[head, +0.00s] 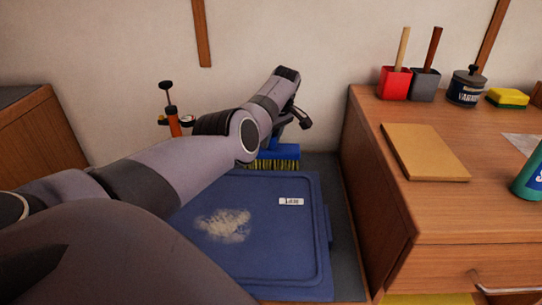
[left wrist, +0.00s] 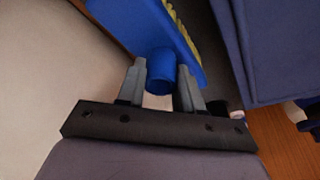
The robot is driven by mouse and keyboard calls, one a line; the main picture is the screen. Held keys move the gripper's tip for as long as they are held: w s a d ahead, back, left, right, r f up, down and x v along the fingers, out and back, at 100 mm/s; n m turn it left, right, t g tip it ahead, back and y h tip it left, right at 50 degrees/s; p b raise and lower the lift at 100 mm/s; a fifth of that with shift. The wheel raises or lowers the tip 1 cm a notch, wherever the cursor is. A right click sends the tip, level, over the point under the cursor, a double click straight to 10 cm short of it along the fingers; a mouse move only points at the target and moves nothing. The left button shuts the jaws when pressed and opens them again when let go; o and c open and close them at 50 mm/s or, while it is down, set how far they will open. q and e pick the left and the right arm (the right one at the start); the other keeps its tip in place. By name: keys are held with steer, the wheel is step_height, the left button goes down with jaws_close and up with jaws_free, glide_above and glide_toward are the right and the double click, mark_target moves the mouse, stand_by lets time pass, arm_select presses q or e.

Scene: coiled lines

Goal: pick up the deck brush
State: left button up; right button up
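The deck brush (head: 283,152) has a blue head with yellowish bristles pointing down. It is at the far edge of the blue lid, near the wall, and my left arm covers part of it. In the left wrist view its blue head (left wrist: 142,22) runs across the top, and its short round socket sits between my two grey fingers. My left gripper (left wrist: 161,72) is closed in on that socket, with little or no gap on either side. In the head view the left gripper (head: 277,138) is mostly hidden behind its own wrist. My right gripper is not in view.
A blue lidded bin (head: 270,262) with a label and a pale patch lies in front. A wooden cabinet (head: 372,180) stands close on the right, bearing a board (head: 425,152), red and grey pots, a varnish tin and a sponge. An orange-and-black tool (head: 173,122) stands behind my arm.

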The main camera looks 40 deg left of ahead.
arm_select(q)
jaws_close()
steer(key=shift+r, duration=0.5)
step_height(320, 180, up, 19)
steer(key=p, duration=0.4)
steer(key=shift+p, duration=0.3)
